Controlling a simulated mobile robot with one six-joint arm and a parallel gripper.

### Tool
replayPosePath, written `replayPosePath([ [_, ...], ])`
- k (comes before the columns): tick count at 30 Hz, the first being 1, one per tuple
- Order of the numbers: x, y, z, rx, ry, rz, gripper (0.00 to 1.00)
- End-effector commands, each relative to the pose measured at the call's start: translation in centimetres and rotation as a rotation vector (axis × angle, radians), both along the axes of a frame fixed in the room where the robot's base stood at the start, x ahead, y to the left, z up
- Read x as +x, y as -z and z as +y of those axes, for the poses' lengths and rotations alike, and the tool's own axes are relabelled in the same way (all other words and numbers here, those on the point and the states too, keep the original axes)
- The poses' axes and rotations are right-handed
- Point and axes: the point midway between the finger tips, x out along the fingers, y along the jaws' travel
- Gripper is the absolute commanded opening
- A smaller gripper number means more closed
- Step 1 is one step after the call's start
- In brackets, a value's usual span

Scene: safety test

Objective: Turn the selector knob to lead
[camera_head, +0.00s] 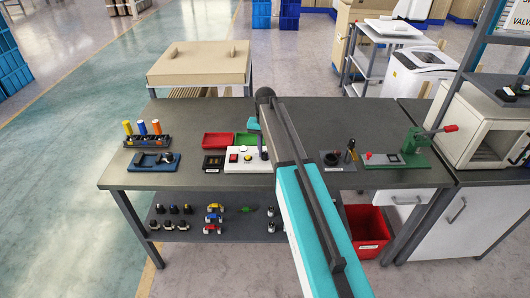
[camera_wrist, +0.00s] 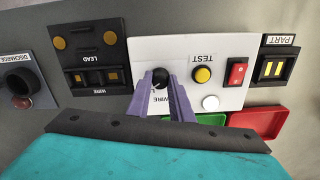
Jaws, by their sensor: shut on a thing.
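The selector knob (camera_wrist: 160,76) is a small black knob on a white test panel (camera_wrist: 215,47). My gripper (camera_wrist: 161,85) has its two purple fingers on either side of the knob and is shut on it. A small pale mark shows on the knob, but its exact direction is unclear. A WIRE label on the panel is partly covered by the fingers; the label for the lead setting is not readable on the panel. In the head view the panel (camera_head: 240,165) is on the workbench, and my arm hides the knob there.
A black fixture labelled LEAD and WIRE (camera_wrist: 88,52) sits left of the panel in the wrist view. A PART fixture (camera_wrist: 276,66) is right. Red (camera_wrist: 259,120) and green (camera_wrist: 212,119) trays lie close by. The panel has a yellow TEST button (camera_wrist: 203,75) and red switch (camera_wrist: 237,73).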

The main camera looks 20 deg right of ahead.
Motion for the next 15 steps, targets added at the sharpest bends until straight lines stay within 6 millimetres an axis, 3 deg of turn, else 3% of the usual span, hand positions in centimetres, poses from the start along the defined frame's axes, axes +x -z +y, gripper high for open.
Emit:
replayPosePath([
  [15, 0.02, -0.05, 0.09, 0.000, 0.077, -0.001, 0.00],
])
